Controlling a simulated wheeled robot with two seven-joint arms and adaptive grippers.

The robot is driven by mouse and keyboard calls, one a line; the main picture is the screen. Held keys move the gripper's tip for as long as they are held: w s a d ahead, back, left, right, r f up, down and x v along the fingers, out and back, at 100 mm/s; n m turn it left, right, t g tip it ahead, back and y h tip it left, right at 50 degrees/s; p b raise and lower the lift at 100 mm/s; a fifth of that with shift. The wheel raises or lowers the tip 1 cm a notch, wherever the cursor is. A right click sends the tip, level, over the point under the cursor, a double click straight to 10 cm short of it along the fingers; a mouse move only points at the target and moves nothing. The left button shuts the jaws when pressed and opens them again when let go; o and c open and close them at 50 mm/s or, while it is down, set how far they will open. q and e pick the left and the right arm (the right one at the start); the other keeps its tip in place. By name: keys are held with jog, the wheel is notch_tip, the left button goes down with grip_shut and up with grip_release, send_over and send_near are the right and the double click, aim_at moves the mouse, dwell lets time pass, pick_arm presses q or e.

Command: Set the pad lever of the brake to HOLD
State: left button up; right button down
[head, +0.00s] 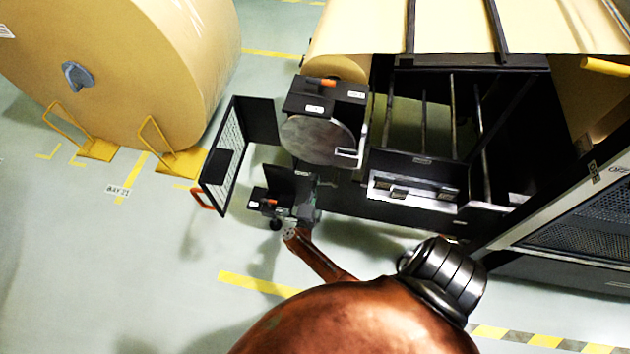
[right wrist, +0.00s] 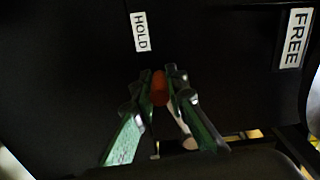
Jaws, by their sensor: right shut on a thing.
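In the right wrist view, the pad lever shows as an orange-red knob (right wrist: 160,87) in front of a dark panel. My right gripper (right wrist: 161,92) is shut on this knob, with a green-sided finger on either side. A white HOLD label (right wrist: 140,31) lies just above and slightly left of the knob. A white FREE label (right wrist: 296,38) is farther off at the upper right. In the head view, my right gripper (head: 304,208) is low at the black brake unit, below the round grey disc (head: 318,140). The lever's pivot is hidden. My left gripper is out of view.
A black mesh guard (head: 232,155) with an orange handle stands open left of the gripper. A black box with an orange lever (head: 320,82) is above the disc. An open drawer-like tray (head: 415,190) is to the right. A large kraft roll (head: 140,60) stands at upper left.

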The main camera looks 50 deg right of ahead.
jog(key=shift+s+f+n, duration=0.1)
jog(key=shift+f+n, duration=0.2)
jog(key=shift+n, duration=0.1)
jog(key=shift+f, duration=0.1)
